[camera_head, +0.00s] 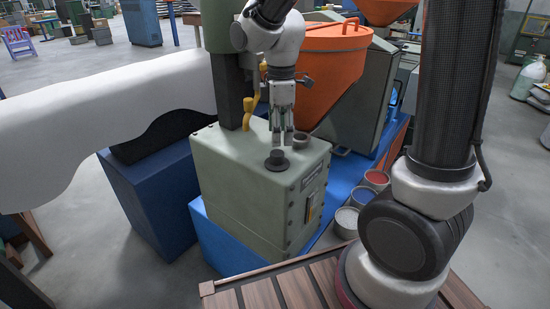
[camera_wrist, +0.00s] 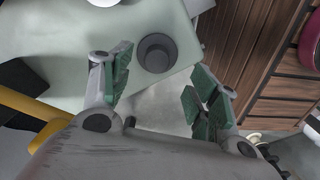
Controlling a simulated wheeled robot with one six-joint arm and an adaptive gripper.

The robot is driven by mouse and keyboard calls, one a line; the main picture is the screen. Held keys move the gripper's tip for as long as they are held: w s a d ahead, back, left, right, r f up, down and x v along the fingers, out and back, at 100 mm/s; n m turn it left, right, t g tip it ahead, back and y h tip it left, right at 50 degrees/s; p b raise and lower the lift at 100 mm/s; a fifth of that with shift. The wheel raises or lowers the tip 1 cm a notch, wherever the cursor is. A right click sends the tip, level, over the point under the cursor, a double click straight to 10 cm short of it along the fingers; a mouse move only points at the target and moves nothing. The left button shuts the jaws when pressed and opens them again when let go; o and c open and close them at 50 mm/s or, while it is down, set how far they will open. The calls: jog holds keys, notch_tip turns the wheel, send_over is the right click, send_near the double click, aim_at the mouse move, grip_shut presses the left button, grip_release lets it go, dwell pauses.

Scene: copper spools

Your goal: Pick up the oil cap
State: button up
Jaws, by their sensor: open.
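The oil cap, a dark round knob on a wider flange (camera_head: 277,161), sits upright on top of a pale green-grey box (camera_head: 233,160). In the wrist view the dark cap (camera_wrist: 157,52) lies ahead of the fingers, near the box's edge. My gripper (camera_head: 282,143) is open and points down above the box top, just behind the cap in the head view. Its two green-padded fingers (camera_wrist: 160,85) stand apart with nothing between them. I cannot tell the exact height gap to the box.
A grey hollow ring (camera_head: 300,140) stands on the box top right beside my gripper. A yellow bent pipe (camera_head: 248,110) and an orange hopper (camera_head: 328,70) rise behind. Small paint cans (camera_head: 361,197) stand right of the box. A slatted wooden surface (camera_head: 285,289) is in front.

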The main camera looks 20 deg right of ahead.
aim_at(277, 153)
jog(key=f, duration=0.7)
jog(key=shift+w+a+f, duration=0.25)
jog(key=shift+a+f, duration=0.1)
jog(key=shift+f, duration=0.05)
jog(key=c, duration=1.2)
